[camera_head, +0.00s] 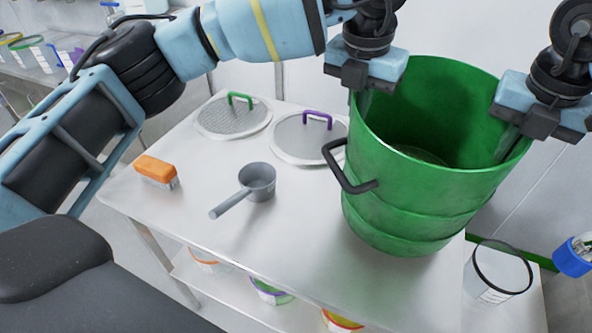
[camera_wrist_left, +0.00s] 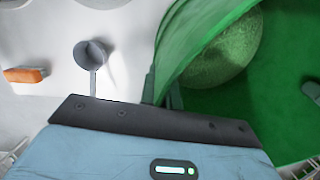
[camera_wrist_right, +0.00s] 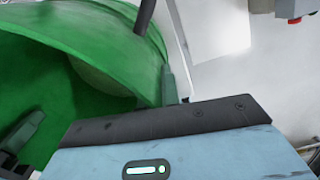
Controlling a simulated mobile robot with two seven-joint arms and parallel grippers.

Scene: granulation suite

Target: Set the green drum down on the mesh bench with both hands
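The green drum (camera_head: 405,205) is upright and open at the top, at the right part of the steel bench (camera_head: 300,255). I cannot tell whether its base touches the bench top. A black handle (camera_head: 345,170) sticks out from its near left side. My left gripper (camera_head: 363,103) is shut on the drum's left rim, which also shows in the left wrist view (camera_wrist_left: 190,45). My right gripper (camera_head: 507,145) is shut on the right rim, which also shows in the right wrist view (camera_wrist_right: 100,35). The fingertips are partly hidden. No mesh shows in the bench top itself.
On the bench lie a mesh disc with a green handle (camera_head: 233,118), a disc with a purple handle (camera_head: 300,140), a grey scoop (camera_head: 258,180) and an orange brush (camera_head: 156,171). A clear container (camera_head: 500,272) stands lower right. Several coloured-rimmed tubs (camera_head: 270,291) sit below.

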